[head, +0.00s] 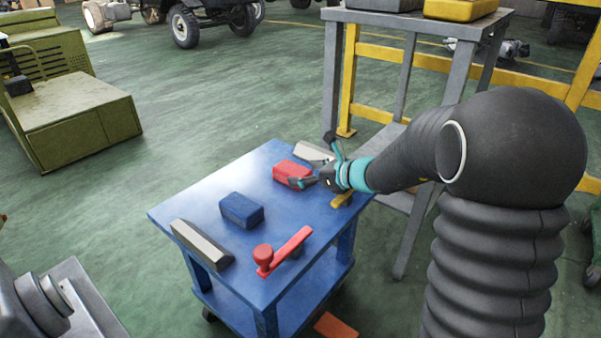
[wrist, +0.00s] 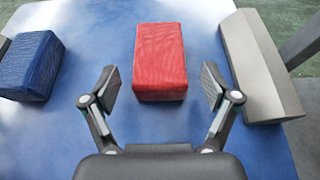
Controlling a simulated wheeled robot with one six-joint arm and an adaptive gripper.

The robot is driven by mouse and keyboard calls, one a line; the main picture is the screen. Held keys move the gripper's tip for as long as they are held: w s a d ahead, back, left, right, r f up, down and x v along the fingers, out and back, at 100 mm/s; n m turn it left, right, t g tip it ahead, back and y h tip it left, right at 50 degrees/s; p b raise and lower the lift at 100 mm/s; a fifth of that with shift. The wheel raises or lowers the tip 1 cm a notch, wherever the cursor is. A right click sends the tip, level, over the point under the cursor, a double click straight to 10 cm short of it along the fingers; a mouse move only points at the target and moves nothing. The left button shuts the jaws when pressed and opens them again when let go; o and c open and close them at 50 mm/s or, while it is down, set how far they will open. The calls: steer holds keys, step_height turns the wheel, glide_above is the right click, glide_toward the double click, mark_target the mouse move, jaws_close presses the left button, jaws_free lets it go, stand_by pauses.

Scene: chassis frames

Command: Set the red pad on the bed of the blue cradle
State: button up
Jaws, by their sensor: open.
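The red pad (head: 291,174) is a block lying flat on the blue cart top (head: 187,206). It also shows in the wrist view (wrist: 160,60), centred ahead of my gripper. My gripper (head: 315,166) is open and empty at the pad's right side in the head view. In the wrist view my gripper (wrist: 160,92) has one finger on each side of the pad's near end, with gaps to both. A blue block (head: 241,210) lies left of the pad and shows in the wrist view (wrist: 32,66). I cannot tell which blue thing is the cradle.
Grey bevelled bars lie at the cart's front left (head: 201,245) and far end (head: 314,152); the far one shows in the wrist view (wrist: 260,68). A red handle-like part (head: 285,252) lies near the front edge. A grey table (head: 420,22) stands behind.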

steer(key=p+v, duration=0.1)
steer(key=v, duration=0.9)
steer(key=shift+s+r, duration=0.1)
steer(key=s+a+r+n+g+h, duration=0.2)
steer(key=s+n+g+h, duration=0.15)
steer(key=s+n, duration=1.1)
steer(key=s+d+n+h, duration=0.3)
steer(key=s+d+n, duration=0.1)
steer(key=s, duration=0.3)
steer(key=s+d+n+h, duration=0.4)
steer(key=s+d+n, duration=0.1)
steer(key=s+n, duration=0.2)
steer(key=shift+s+d+t, duration=0.35)
steer(key=shift+r, duration=0.15)
step_height(320, 180, up, 7)
steer(key=p, duration=0.7)
